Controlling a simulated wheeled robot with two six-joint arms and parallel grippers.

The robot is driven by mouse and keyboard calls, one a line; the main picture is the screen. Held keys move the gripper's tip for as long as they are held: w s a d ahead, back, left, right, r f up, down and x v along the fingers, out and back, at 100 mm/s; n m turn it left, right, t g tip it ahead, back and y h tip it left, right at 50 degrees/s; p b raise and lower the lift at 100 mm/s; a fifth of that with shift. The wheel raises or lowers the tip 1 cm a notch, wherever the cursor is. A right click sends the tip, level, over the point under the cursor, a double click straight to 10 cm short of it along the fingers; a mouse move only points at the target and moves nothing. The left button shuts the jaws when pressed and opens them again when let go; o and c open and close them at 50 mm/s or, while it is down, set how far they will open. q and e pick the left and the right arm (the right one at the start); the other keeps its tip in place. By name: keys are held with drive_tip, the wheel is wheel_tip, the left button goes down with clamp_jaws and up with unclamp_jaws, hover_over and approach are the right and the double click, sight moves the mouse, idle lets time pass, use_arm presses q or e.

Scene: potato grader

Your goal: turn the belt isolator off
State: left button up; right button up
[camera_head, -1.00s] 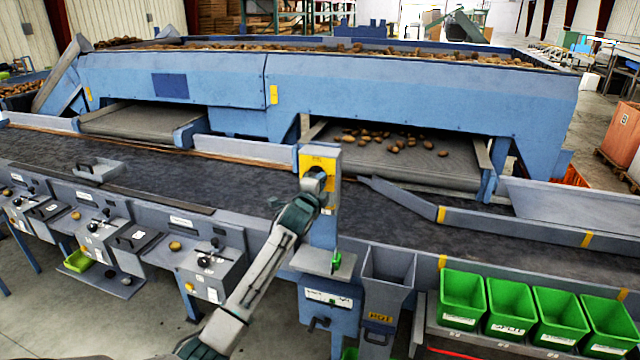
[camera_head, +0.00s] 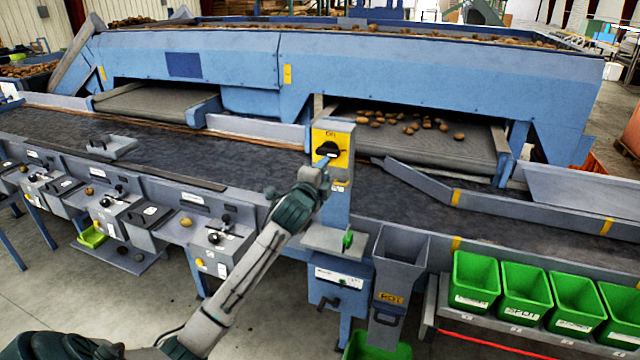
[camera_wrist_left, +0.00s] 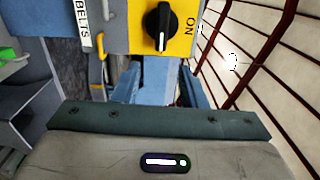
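The belt isolator is a black rotary knob (camera_head: 328,148) on a yellow plate (camera_head: 343,139) at the top of a blue post. In the left wrist view the knob (camera_wrist_left: 158,26) shows whole, with its white mark at the lower end. "ON" stands on the plate to its right, and a "BELTS" label (camera_wrist_left: 83,22) to its left. In the head view the knob lies roughly level. My left gripper (camera_head: 321,167) is just below and in front of the knob, its fingers apart and nothing seen between them. It looks clear of the knob. My right gripper is out of view.
A dark conveyor belt (camera_head: 240,165) runs behind the post. A grey chute (camera_head: 398,246) and several green bins (camera_head: 475,281) stand to the right. Control boxes (camera_head: 222,239) line the left front. A small grey shelf with a green button (camera_head: 348,240) juts out below my gripper.

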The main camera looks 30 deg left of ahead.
use_arm(q)
drive_tip(key=shift+b+v, duration=0.3)
drive_tip(key=shift+v, duration=0.85)
drive_tip(key=s+a+f+n+g+b, duration=0.1)
drive_tip(key=s+f+n+g+b, duration=0.15)
drive_tip(key=f, duration=1.85)
drive_tip(key=s+f+n+g+b, duration=0.1)
drive_tip(key=s+f+n+g, duration=0.3)
drive_tip(key=f, duration=1.8)
drive_tip(key=s+d+f+n+g+h+b, duration=0.1)
drive_tip(key=s+f+g, duration=0.1)
drive_tip(key=s+f, duration=0.7)
drive_tip(key=s+d+f+n+g+h, duration=0.1)
drive_tip(key=s+d+f+n+g, duration=0.1)
drive_tip(key=s+f, duration=0.65)
drive_tip(key=s+d+f+n+g, duration=0.2)
drive_tip(key=s+f, duration=0.6)
drive_tip(key=s, duration=0.4)
drive_tip(key=s+d+f+n+g+b, duration=0.1)
drive_tip(key=s+d+f+g, duration=0.1)
drive_tip(key=s+d+f, duration=0.2)
drive_tip(key=s+d+f+n+g+h+b, duration=0.1)
drive_tip(key=s+d+f, duration=0.3)
drive_tip(key=s+f, duration=0.7)
drive_tip(key=s+n+g, duration=0.1)
drive_tip(key=s, duration=0.8)
drive_tip(key=shift+f+n, duration=0.3)
drive_tip(key=shift+n, duration=0.05)
